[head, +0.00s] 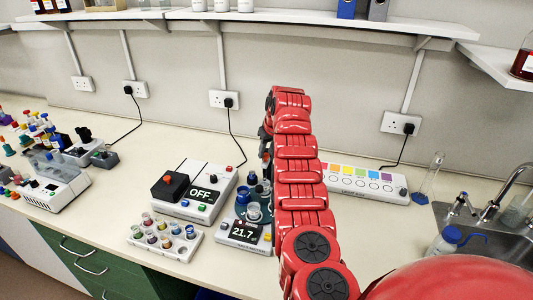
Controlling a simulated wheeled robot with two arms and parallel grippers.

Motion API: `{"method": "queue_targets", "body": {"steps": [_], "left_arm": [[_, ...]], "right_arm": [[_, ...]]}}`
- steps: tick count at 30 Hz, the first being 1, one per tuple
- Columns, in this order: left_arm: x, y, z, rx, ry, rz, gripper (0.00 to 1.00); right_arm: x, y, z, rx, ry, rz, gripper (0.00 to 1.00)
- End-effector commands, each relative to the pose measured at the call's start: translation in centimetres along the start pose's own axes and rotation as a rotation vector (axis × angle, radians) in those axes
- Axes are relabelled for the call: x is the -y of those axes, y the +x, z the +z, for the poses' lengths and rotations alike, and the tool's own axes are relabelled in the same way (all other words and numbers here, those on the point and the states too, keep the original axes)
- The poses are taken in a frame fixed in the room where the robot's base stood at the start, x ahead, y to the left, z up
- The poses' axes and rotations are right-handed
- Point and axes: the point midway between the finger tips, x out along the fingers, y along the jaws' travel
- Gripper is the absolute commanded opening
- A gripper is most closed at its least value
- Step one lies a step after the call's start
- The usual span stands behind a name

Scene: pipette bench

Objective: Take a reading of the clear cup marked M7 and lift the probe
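A clear cup (254,212) stands on a meter (236,236) whose display reads 21.7; its marking is too small to read, so I cannot tell if it is M7. Several other small cups with coloured contents sit in a white rack (150,246) to the left. Dark blue knob-like parts (242,194) stand behind the clear cup; I cannot tell which is the probe. My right arm reaches up past the meter's right side and hides part of it. My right gripper (266,138) shows only as a dark sliver beside the arm, its fingers unclear. My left gripper is out of view.
A white unit with a display reading OFF (205,193) stands left of the meter. A strip with coloured squares (362,182) lies right of my arm. A glass cylinder (430,178), a wash bottle (444,243) and a sink are at the right.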

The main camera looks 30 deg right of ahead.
Motion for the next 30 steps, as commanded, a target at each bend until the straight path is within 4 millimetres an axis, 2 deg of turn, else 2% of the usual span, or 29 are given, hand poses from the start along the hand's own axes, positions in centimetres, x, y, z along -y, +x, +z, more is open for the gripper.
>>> {"method": "queue_targets", "body": {"steps": [1,5,17,20,23,30], "left_arm": [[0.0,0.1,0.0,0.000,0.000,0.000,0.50],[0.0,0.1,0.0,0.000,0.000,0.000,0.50],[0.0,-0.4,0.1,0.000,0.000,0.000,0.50],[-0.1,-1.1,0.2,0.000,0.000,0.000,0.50],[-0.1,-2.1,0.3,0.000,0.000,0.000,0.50],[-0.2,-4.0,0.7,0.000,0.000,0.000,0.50]], "right_arm": [[-0.3,-0.3,-0.1,-0.006,0.003,0.005,0.41],[-0.2,-0.2,-0.1,-0.004,0.002,0.003,0.63],[-0.1,-0.7,-0.1,-0.004,0.000,0.001,0.63],[-0.1,-2.0,-0.1,-0.008,-0.001,0.003,0.63],[-0.1,-4.2,-0.1,-0.009,0.000,0.003,0.63],[-0.1,-11.1,0.0,-0.011,0.001,0.003,0.63]]}}
